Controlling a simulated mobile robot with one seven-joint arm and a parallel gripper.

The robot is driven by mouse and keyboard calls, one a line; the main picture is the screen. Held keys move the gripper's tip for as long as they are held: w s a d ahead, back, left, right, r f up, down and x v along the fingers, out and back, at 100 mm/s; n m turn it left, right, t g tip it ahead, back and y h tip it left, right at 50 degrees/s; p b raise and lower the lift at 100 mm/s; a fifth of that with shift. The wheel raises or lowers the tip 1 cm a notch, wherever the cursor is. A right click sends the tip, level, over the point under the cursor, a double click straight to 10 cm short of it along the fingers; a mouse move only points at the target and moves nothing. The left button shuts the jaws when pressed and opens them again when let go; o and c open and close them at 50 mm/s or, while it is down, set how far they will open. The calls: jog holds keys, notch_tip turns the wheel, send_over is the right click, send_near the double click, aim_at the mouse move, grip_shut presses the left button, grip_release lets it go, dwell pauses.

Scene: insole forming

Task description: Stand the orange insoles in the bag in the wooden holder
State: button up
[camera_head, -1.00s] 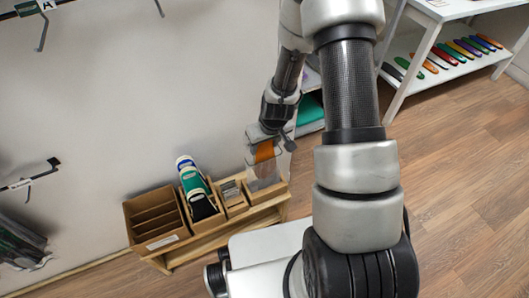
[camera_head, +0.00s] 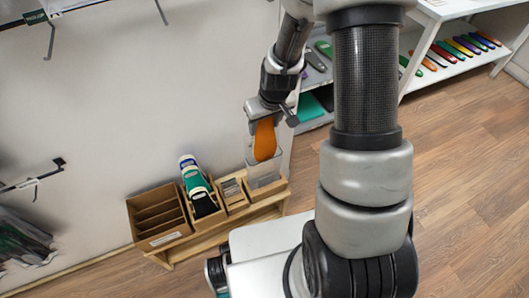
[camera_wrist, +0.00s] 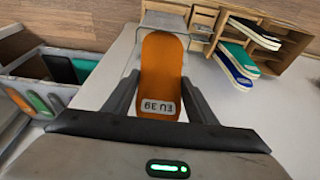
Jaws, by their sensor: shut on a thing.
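The wrist view shows the rounded orange sole (camera_wrist: 162,65) between the two fingers (camera_wrist: 160,95), with an "EU 39" label near the grip. The wooden holder (camera_head: 270,190) is at the right end of a low wooden bench. The bag's lower end overlaps it in the head view; whether it is inside or in front, I cannot tell.
Left of the holder on the bench (camera_head: 215,233) are a narrow wooden box (camera_head: 232,196), a holder with green, blue and black insoles (camera_head: 200,193), and a brown divided box (camera_head: 157,215). A white shelf (camera_head: 450,62) with coloured insoles stands at the back right. The wall is close behind.

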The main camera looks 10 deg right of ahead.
notch_tip(320, 180, up, 4)
jog(key=s+t+b, duration=0.1)
jog(key=b, duration=0.6)
send_over(266, 151)
notch_tip(266, 151, down, 6)
jog(key=shift+a+f, duration=0.1)
jog(key=shift+f, duration=5.45)
jog(key=o, duration=1.6)
jog(key=shift+c, duration=0.2)
